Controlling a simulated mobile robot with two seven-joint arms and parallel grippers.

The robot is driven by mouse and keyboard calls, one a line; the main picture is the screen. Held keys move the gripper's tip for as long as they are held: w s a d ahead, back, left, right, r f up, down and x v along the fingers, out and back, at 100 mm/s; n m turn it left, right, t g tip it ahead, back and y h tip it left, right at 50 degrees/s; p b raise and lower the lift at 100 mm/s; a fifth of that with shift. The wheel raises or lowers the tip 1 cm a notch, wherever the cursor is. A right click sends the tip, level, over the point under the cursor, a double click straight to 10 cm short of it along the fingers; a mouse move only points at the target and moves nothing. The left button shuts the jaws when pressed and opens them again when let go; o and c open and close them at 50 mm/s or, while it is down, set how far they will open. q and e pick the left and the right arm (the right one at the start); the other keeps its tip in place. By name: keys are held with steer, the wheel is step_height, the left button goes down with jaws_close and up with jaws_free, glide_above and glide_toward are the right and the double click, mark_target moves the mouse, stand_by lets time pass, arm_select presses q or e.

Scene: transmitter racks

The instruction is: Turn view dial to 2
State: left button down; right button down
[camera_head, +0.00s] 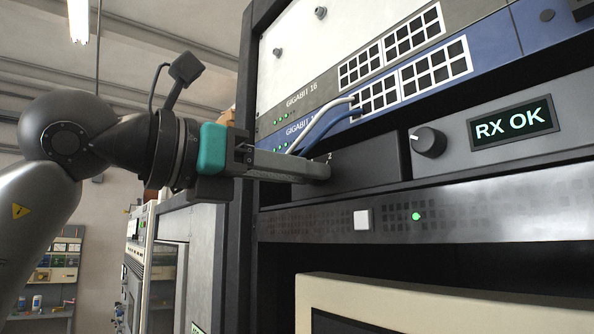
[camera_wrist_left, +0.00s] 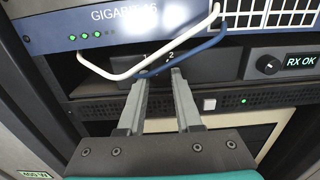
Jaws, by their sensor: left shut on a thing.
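The small dark box (camera_head: 375,166) in the rack carries a white "2" mark, which shows just above my fingertips. My left gripper (camera_head: 326,170) reaches in from the left, with its fingertips at the front of this box. The left gripper also shows in the left wrist view (camera_wrist_left: 160,76), its two fingers a little apart at the tips. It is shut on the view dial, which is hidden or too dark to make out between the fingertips. The dial's pointer cannot be read. My right gripper is not in view.
White and blue cables (camera_wrist_left: 134,73) loop from the blue switch (camera_wrist_left: 120,30) close above my fingers. A black knob (camera_head: 428,141) sits beside the "RX OK" display (camera_head: 511,124). A perforated panel with a white button (camera_head: 361,220) and green light (camera_head: 416,216) lies below.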

arm_select(q)
steer(key=shift+m, duration=0.4)
steer(key=shift+r+m, duration=0.1)
steer(key=shift+m, duration=7.4)
steer(key=c, duration=0.6)
jaws_free()
